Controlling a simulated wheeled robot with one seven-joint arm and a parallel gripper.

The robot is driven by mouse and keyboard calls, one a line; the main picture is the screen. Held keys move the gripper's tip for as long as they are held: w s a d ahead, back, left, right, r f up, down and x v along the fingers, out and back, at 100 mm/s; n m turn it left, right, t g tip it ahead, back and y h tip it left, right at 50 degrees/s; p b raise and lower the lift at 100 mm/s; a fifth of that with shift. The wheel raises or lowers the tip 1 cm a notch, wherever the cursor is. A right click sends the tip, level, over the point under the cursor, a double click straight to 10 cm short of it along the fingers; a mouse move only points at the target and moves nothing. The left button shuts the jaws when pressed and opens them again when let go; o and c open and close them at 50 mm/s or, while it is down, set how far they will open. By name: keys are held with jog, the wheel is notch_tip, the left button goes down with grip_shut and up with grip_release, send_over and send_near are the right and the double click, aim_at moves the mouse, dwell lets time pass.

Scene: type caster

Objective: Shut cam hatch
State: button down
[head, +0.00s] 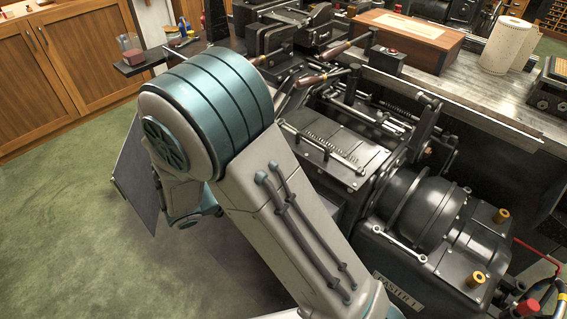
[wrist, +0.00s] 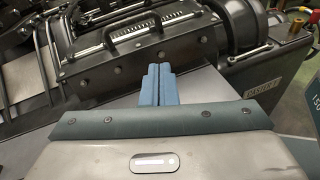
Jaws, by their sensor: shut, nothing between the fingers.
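A flat grey panel (head: 137,182) stands out to the left of the type caster, partly behind my arm in the head view. A grey flat surface also shows around my fingers in the wrist view (wrist: 203,88). It looks like the cam hatch, but I cannot be sure. The type caster (head: 330,150) is a black machine with a handled top cover, which also shows in the wrist view (wrist: 140,50). My gripper (wrist: 157,70) has its blue fingers together, empty, pointing toward the machine's dark front. I cannot tell whether the fingertips touch anything. My arm hides the gripper in the head view.
A round black housing (head: 418,208) and brass knobs are at the machine's right. A workbench (head: 475,95) with a wooden box (head: 405,35) and paper rolls (head: 508,45) runs behind. Wooden cabinets (head: 60,60) stand at the left. Green floor (head: 60,210) is clear on the left.

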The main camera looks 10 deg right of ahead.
jog(key=w+a+f+n+t+b, duration=0.1)
jog(key=w+a+f+n+t, duration=0.1)
jog(key=a+f+n+t, duration=0.25)
jog(key=x, duration=0.4)
jog(key=r+x, duration=0.1)
jog(key=x, duration=0.8)
jog(key=shift+w+a+r+b, duration=0.1)
jog(key=shift+w+r+b, duration=0.05)
jog(key=shift+w+b, duration=0.25)
